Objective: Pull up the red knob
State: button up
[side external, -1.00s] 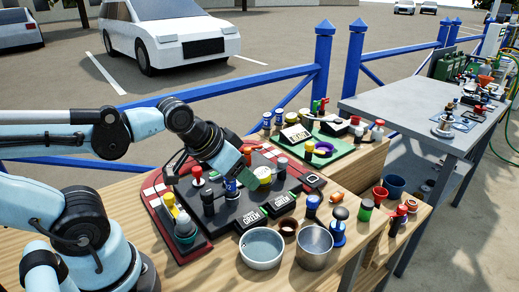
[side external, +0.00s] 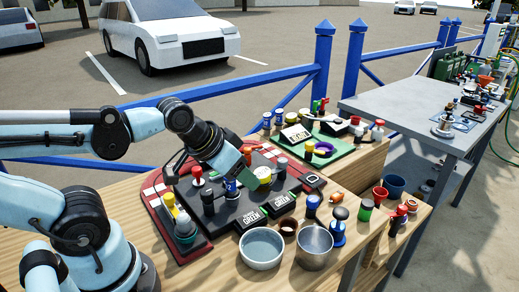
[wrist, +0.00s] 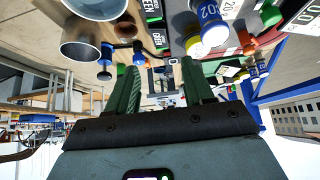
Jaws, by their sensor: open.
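A round red knob (side external: 197,171) on a pale stem stands upright on the dark panel (side external: 235,217) with red-and-white edges, in the side external view. My gripper (side external: 246,178) is to the right of that knob, low over the panel near a yellow knob (side external: 263,174) and a blue one (side external: 230,184). In the wrist view my gripper (wrist: 160,78) shows two green fingers spread apart with nothing held between them. I cannot make out the red knob in the wrist view. Other red-topped parts (side external: 402,210) stand at the right.
A pale bowl (side external: 261,249) and a metal cup (side external: 314,248) stand at the front edge. Black boxes with green labels (side external: 253,219) lie on the panel. A green board (side external: 330,151) with small parts lies behind. A grey table (side external: 420,112) stands at the right.

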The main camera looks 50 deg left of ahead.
jog(key=shift+o, duration=0.2)
jog(key=n+g+y, duration=0.3)
jog(key=n+g, duration=0.1)
jog(key=n, duration=0.5)
send_near(196, 168)
jog(key=shift+x, duration=4.35)
jog(key=shift+d, duration=0.15)
grip_shut()
